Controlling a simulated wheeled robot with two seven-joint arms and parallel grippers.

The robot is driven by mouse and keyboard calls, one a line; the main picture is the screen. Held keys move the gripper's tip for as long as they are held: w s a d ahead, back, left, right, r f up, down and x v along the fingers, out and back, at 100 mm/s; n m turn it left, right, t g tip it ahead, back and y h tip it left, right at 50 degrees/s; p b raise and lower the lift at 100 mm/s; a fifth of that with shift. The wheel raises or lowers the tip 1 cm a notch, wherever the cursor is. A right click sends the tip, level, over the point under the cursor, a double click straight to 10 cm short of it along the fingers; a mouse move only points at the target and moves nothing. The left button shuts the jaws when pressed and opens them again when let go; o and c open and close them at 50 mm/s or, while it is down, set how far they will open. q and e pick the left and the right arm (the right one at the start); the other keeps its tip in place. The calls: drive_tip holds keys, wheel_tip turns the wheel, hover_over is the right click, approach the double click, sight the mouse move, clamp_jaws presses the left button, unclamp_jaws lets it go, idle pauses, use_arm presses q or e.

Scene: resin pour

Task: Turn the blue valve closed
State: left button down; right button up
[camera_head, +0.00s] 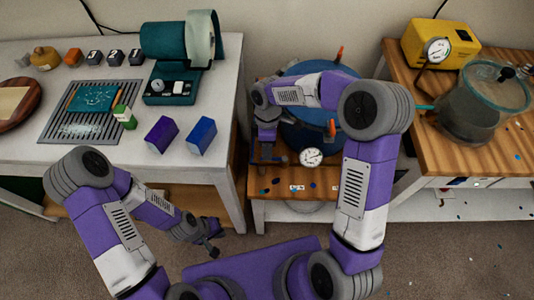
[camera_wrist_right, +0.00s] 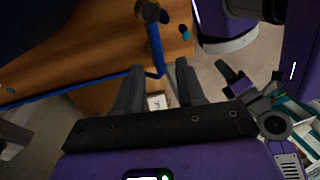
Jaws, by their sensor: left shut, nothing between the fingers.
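In the right wrist view a blue valve lever (camera_wrist_right: 155,45) runs down from a dark round knob (camera_wrist_right: 150,12). Its lower end lies near the space between the fingertips of my right gripper (camera_wrist_right: 159,68). The fingers are apart, and I cannot tell whether either touches the lever. In the head view my right gripper (camera_head: 267,160) points down at the left front of a blue pot (camera_head: 300,128), and I cannot make out the lever there. My left gripper (camera_head: 210,250) is shut and empty, low beside the white table.
A pressure gauge (camera_head: 312,157) sits at the pot's front. My right forearm hides part of the pot. A white table (camera_head: 60,140) stands left. A wooden table (camera_head: 470,150) on the right bears a yellow box (camera_head: 440,42) and a clear-lidded pot (camera_head: 470,115).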

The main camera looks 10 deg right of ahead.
sight(273, 159)
drive_tip(key=shift+s+a+f+b, duration=0.1)
drive_tip(key=shift+s+f+b, duration=0.05)
drive_tip(key=shift+f, duration=0.55)
drive_tip(key=shift+s+f+b, duration=0.1)
drive_tip(key=shift+f+b, duration=0.05)
drive_tip(key=shift+f, duration=0.5)
clamp_jaws()
